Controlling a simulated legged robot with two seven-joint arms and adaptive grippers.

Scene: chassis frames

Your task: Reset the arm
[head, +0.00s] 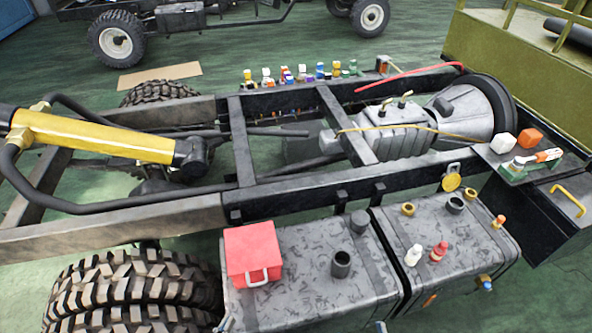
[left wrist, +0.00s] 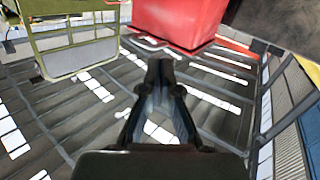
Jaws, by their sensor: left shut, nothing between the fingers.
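My left gripper (left wrist: 160,70) shows in the left wrist view, its two dark fingers shut together at the tips. Nothing is held between them. Behind the fingertips are a dark slatted surface (left wrist: 70,115) with bright white panels and a large red block (left wrist: 180,20) at the top. I cannot make out the left gripper's fingers clearly in the head view. My right gripper is in neither view.
The head view shows a long dark chassis frame (head: 330,192). Two grey tanks (head: 300,290) lie along its near side, with a red box (head: 253,252), caps and small bottles on top. A big tyre (head: 125,285) is at lower left. Green floor (head: 240,60) lies behind.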

